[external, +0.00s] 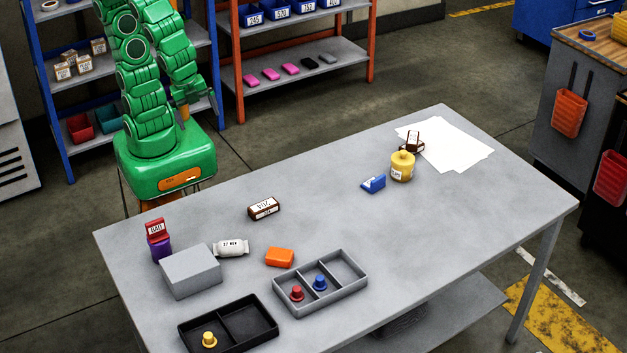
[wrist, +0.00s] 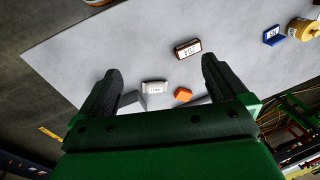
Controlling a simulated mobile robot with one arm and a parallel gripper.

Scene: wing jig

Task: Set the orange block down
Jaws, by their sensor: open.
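The orange block (external: 279,257) lies flat on the grey table, between the white labelled roll and the grey divided tray. It also shows in the wrist view (wrist: 183,94), beyond my gripper and between its fingers in the picture. My gripper (wrist: 158,85) is open with nothing between its fingers. In the external view my green arm is folded up behind the table's far edge, and my gripper (external: 183,112) hangs well away from the block, near the shelves.
Near the block are a white labelled roll (external: 231,248), a grey box (external: 190,271), a brown labelled block (external: 264,208), a grey tray (external: 336,302) with red and blue pegs, and a black tray (external: 243,345) with a yellow peg. The table's middle is clear.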

